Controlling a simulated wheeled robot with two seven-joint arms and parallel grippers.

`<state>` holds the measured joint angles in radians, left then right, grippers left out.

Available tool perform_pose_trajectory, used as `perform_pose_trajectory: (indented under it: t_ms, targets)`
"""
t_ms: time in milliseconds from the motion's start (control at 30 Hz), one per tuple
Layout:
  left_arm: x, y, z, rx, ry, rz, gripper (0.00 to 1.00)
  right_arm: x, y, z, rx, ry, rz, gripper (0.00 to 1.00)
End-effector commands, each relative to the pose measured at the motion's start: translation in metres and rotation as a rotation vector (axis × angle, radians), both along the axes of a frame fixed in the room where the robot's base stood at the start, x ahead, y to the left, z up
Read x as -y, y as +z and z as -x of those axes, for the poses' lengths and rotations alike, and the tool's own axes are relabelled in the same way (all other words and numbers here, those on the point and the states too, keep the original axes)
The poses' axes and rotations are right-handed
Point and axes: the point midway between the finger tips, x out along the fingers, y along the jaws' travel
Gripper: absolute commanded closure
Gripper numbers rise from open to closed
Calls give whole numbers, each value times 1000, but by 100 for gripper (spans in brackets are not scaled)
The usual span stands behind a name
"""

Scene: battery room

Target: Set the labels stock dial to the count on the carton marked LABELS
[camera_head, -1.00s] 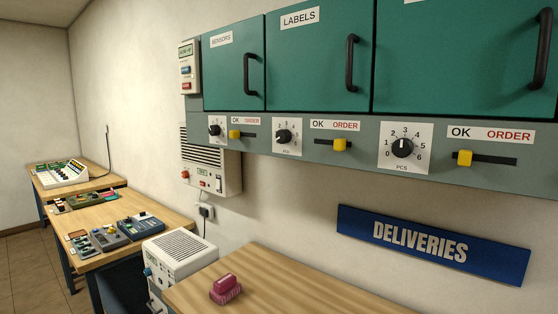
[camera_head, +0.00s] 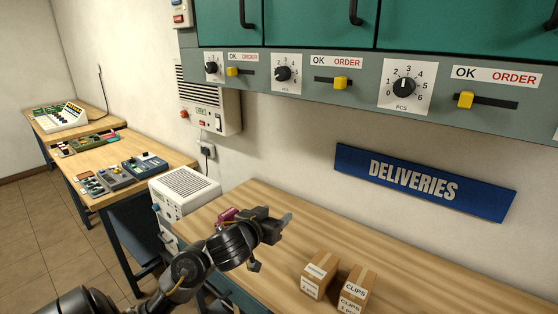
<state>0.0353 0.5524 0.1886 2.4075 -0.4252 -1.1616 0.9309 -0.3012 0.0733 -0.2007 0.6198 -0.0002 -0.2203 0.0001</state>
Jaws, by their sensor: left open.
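The labels stock dial (camera_head: 283,73) is the middle of three dials on the grey strip under the green cabinets. Its black knob seems to point left; the exact number is too small to read. Two small brown cartons stand on the wooden bench at lower right. The front one (camera_head: 354,292) reads CLIPS, with a smaller line below it. The other carton (camera_head: 318,277) has a label too small to read, so I cannot tell whether it is LABELS. My left gripper (camera_head: 284,221) is open and empty above the bench, left of the cartons and well below the dials. My right gripper is out of view.
Two more dials, left (camera_head: 212,67) and right (camera_head: 404,87), flank the labels dial. Yellow OK/ORDER sliders (camera_head: 341,83) sit between them. The bench's (camera_head: 430,265) right part is clear.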

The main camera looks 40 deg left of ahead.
Motion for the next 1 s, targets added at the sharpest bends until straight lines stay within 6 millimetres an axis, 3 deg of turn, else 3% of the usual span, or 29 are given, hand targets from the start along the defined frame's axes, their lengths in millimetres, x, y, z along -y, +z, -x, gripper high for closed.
perform_pose_trajectory:
  t_ms: [33,200,333,467,667,833,1000]
  targets:
    - [-12,50,-11,115,2,3,45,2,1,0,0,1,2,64]
    - [-36,197,-12,450,-33,62,45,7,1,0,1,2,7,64]
    - [-41,266,3,596,-71,95,45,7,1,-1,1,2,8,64]
    - [-43,296,12,657,-94,114,45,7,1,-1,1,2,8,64]
    - [-44,301,12,668,-99,120,45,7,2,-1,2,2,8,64]
    - [-46,308,-5,668,-98,124,45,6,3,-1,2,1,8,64]
    - [-49,320,-35,667,-98,126,45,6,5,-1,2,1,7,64]
